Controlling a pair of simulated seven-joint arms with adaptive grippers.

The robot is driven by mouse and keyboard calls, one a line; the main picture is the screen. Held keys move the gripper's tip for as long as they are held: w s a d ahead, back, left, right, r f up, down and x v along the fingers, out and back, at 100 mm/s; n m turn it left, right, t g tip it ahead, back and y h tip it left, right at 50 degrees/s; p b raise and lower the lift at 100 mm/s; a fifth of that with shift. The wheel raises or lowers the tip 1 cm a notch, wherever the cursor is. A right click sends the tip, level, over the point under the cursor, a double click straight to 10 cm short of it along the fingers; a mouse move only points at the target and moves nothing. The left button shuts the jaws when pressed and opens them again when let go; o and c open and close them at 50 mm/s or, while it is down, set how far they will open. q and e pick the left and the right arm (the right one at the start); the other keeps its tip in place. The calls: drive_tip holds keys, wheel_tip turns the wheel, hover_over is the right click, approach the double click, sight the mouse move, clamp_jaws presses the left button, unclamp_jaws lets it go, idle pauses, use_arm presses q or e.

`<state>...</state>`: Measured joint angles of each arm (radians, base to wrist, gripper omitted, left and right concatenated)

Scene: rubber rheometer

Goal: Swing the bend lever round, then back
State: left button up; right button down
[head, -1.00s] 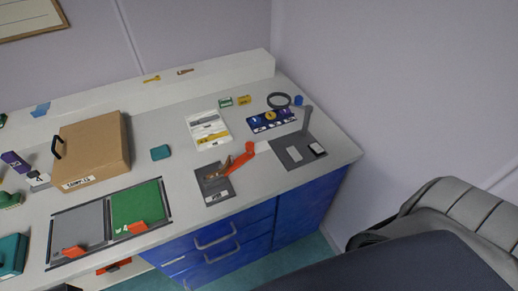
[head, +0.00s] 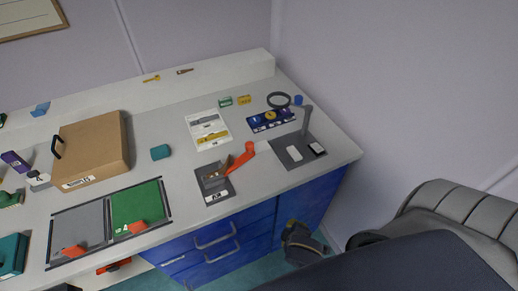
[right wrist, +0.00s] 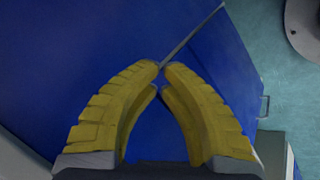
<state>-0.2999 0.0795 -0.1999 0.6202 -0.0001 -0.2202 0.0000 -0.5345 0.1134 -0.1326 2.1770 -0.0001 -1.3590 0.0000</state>
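The bend lever (head: 240,158) is an orange-red arm on a dark grey plate (head: 206,173) near the counter's front edge. Its round-ended tip points to the upper right in the head view, past the plate's edge. My right gripper (head: 292,226) is low in front of the blue cabinet, below the counter's edge and to the lower right of the lever, apart from it. In the right wrist view its yellow fingers (right wrist: 164,68) curve together at the tips with nothing between them. The lever does not show there. My left gripper is not in view.
A magnifier stand (head: 304,121) on a dark base is right of the lever. A cardboard box (head: 98,145) and a grey-green tray (head: 108,220) are left. A white printed sheet (head: 207,122) lies behind the plate. Blue drawers (head: 250,230) have protruding handles.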

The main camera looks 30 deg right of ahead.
sight(240, 156)
wheel_tip(240, 156, up, 11)
drive_tip(key=s+d+t+h, duration=0.1)
drive_tip(key=d, duration=0.1)
drive_tip(key=w+a+r+m+t+y, duration=0.2)
drive_tip(key=a+r+y, duration=0.1)
drive_tip(key=a+y, duration=0.35)
drive_tip(key=w+a+r+m+t+y, duration=0.2)
drive_tip(key=a+r+y, duration=0.1)
drive_tip(key=a+y, duration=0.4)
drive_tip(key=w+d+r+m+t+h, duration=0.1)
drive_tip(key=d+r+m+t, duration=0.1)
drive_tip(key=d+m, duration=0.2)
drive_tip(key=w+d+r+m+t+h, duration=0.1)
drive_tip(key=w+d+m+t+h, duration=0.1)
drive_tip(key=d+m, duration=0.3)
drive_tip(key=w+d+r+m+t+h, duration=0.2)
drive_tip(key=d+m, duration=0.2)
drive_tip(key=m, duration=0.5)
drive_tip(key=shift+w+d+r, duration=0.15)
drive_tip(key=shift+w+r, duration=0.1)
drive_tip(key=shift+r, duration=0.05)
drive_tip(key=shift+w+d+m, duration=0.2)
drive_tip(key=shift+w+m, duration=0.1)
drive_tip(key=shift+m, duration=0.1)
drive_tip(key=shift+x, duration=6.7)
drive_tip(key=shift+w+r, duration=0.1)
drive_tip(key=shift+r, duration=0.05)
